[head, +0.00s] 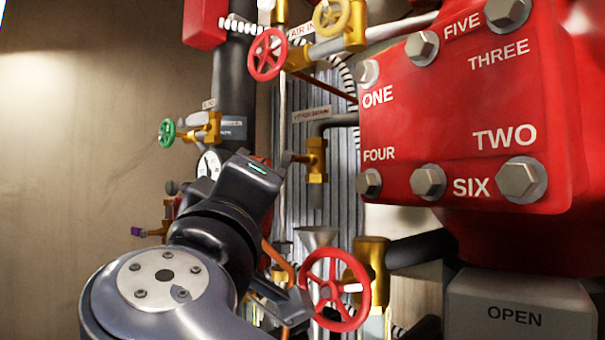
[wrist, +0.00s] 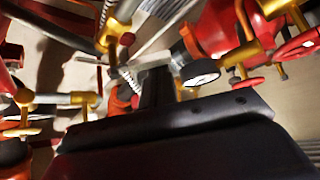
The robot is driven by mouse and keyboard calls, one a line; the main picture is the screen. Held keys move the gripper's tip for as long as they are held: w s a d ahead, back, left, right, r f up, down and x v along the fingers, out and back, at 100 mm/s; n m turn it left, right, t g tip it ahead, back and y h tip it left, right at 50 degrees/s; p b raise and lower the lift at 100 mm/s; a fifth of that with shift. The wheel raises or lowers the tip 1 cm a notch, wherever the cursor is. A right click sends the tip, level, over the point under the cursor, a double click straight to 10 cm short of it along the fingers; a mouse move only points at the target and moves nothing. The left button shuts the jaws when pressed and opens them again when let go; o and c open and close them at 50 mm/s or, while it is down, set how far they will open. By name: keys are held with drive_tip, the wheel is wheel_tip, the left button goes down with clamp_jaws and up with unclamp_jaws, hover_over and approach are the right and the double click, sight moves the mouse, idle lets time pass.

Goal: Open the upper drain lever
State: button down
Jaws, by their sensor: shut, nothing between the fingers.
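A brass valve (head: 316,160) with a short dark lever (head: 298,158) at its left side sits on the pipe in the middle of the head view. A small label (head: 312,114) hangs above it, too small to read surely; I cannot confirm it is the upper drain lever. My gripper (wrist: 155,82) points away from the wrist camera, its narrow fingers shut and empty. A brass fitting (wrist: 118,25) and a pale bar (wrist: 145,64) show close beyond the fingertips; whether they touch is unclear. In the head view my arm hides most of the gripper.
A red handwheel (head: 333,290) stands right of my arm, low down. Another red handwheel (head: 266,54) and a green one (head: 167,133) are higher up. A big red bolted housing (head: 470,110) fills the right side. A gauge (wrist: 201,72) is right of my fingers.

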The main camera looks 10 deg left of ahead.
drive_tip(key=d+n+g, duration=0.1)
drive_tip(key=s+d+f+n, duration=0.1)
drive_tip(key=n, duration=0.1)
drive_tip(key=shift+d+f+g+y+b, duration=0.1)
drive_tip(key=shift+g+y+b, duration=0.2)
drive_tip(key=shift+g+y, duration=0.1)
drive_tip(key=shift+s+d, duration=0.1)
idle(0.7)
drive_tip(key=shift+f, duration=0.1)
